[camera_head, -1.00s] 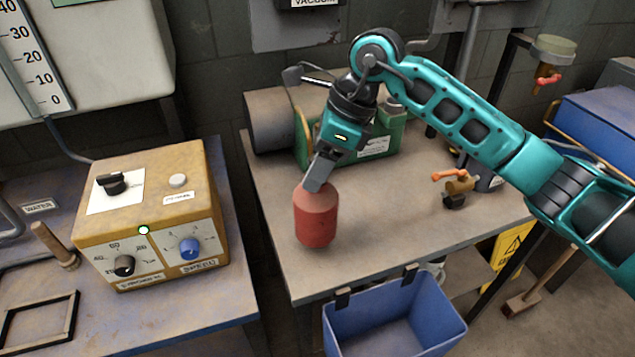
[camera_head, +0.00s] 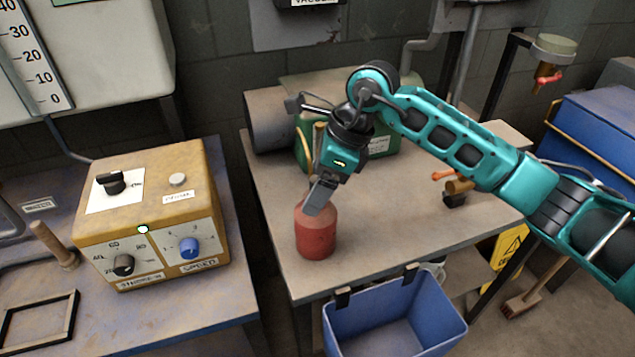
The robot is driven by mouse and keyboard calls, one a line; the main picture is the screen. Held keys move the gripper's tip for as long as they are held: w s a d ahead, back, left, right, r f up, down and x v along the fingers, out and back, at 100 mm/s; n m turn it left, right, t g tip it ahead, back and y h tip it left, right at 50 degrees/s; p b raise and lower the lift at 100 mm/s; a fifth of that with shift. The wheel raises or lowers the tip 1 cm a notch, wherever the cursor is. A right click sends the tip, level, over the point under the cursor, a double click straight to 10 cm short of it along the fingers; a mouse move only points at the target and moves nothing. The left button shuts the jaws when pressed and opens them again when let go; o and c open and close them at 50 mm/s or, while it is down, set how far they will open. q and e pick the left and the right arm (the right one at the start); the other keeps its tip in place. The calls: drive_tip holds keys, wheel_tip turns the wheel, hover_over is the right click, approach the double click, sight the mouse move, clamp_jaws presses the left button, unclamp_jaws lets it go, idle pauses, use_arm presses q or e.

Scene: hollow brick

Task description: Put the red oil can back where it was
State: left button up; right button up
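The red oil can (camera_head: 316,235) is a rounded red cylinder with a sloped top, upright over the front left part of the grey workbench (camera_head: 390,225). My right gripper (camera_head: 318,200) comes down from above, and its fingers are at the can's top, shut on it. The fingers and wrist hide the can's spout or neck. I cannot tell whether the can's base touches the bench or hangs just above it. My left gripper is not in view.
A green machine with a grey motor (camera_head: 270,120) stands behind. A brass valve with an orange handle (camera_head: 457,184) is to the right. A blue bin (camera_head: 395,320) hangs at the front edge. A yellow control box (camera_head: 150,215) sits on the left bench.

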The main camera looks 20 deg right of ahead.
drive_tip(key=v, duration=1.2)
drive_tip(key=shift+r, duration=0.15)
